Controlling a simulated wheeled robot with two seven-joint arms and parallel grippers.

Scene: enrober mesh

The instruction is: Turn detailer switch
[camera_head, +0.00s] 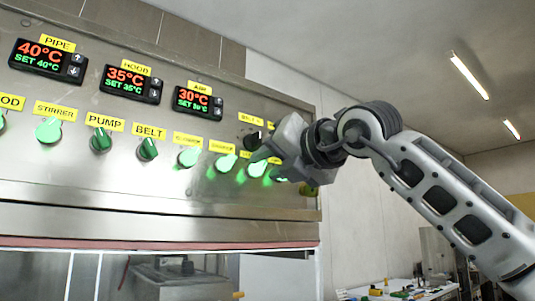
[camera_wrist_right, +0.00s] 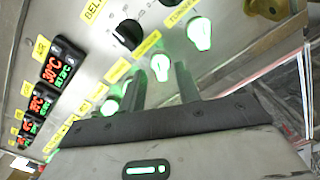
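The control panel (camera_head: 60,190) carries a row of rotary switches under yellow labels. The label naming the detailer switch is too small to read with certainty. My right gripper (camera_head: 268,154) is at the right end of the row, close to the panel. It hides part of the switches and labels there. In the right wrist view its two fingers (camera_wrist_right: 158,80) are apart, one on each side of a lit pale-green switch (camera_wrist_right: 160,67). I cannot tell whether they touch it. Another lit switch (camera_wrist_right: 199,33) is just right of the fingers. My left gripper is not in view.
Lit switches (camera_head: 225,163) (camera_head: 189,157) sit left of my gripper; the PUMP switch (camera_head: 100,140) and BELT switch (camera_head: 147,149) are dark green. A black knob (camera_wrist_right: 127,33) is above the row. Temperature displays (camera_head: 131,83) line the panel's upper part. Right of the panel is open room.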

